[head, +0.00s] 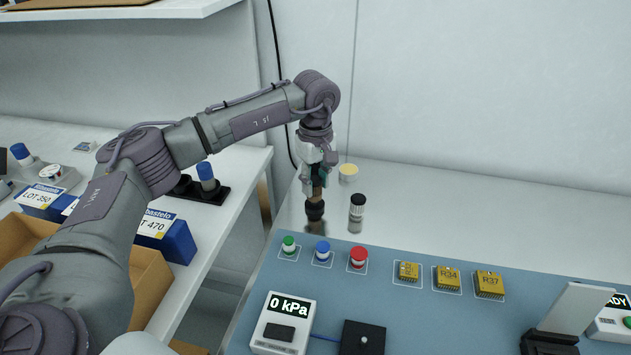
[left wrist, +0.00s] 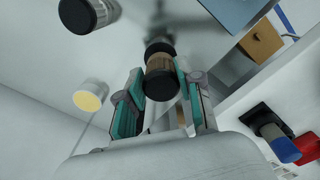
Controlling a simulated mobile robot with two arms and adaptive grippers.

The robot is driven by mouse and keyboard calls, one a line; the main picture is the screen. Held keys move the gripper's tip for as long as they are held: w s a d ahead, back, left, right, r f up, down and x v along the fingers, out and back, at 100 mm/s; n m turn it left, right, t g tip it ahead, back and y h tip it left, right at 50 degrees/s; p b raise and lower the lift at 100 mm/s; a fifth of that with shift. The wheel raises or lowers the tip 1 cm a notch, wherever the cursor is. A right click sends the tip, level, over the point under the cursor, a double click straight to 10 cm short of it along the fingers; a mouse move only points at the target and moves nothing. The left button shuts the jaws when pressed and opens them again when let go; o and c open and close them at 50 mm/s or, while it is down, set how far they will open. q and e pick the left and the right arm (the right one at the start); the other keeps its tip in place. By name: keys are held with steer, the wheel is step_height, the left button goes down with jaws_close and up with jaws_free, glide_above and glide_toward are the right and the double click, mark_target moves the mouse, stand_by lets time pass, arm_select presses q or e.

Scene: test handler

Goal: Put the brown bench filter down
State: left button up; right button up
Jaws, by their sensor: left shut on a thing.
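The brown bench filter (head: 317,194) is a small upright cylinder with a brown middle and black ends. My left gripper (head: 318,176) is shut on its upper part, above the pale tabletop at the back left of the bench. In the left wrist view the filter (left wrist: 159,64) stands between the two teal-padded fingers of the gripper (left wrist: 158,92). Its lower black end is at or close to the tabletop; I cannot tell if it touches. My right gripper is not in view.
A black-capped vial (head: 357,213) stands just right of the filter, and a yellow-topped jar (head: 348,173) behind it. Green, blue and red buttons (head: 322,252) line the blue mat (head: 440,325) in front. The pale tabletop to the right (head: 470,225) is clear.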

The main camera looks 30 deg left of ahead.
arm_select(q)
steer(key=shift+r, duration=0.6)
stand_by(0.3)
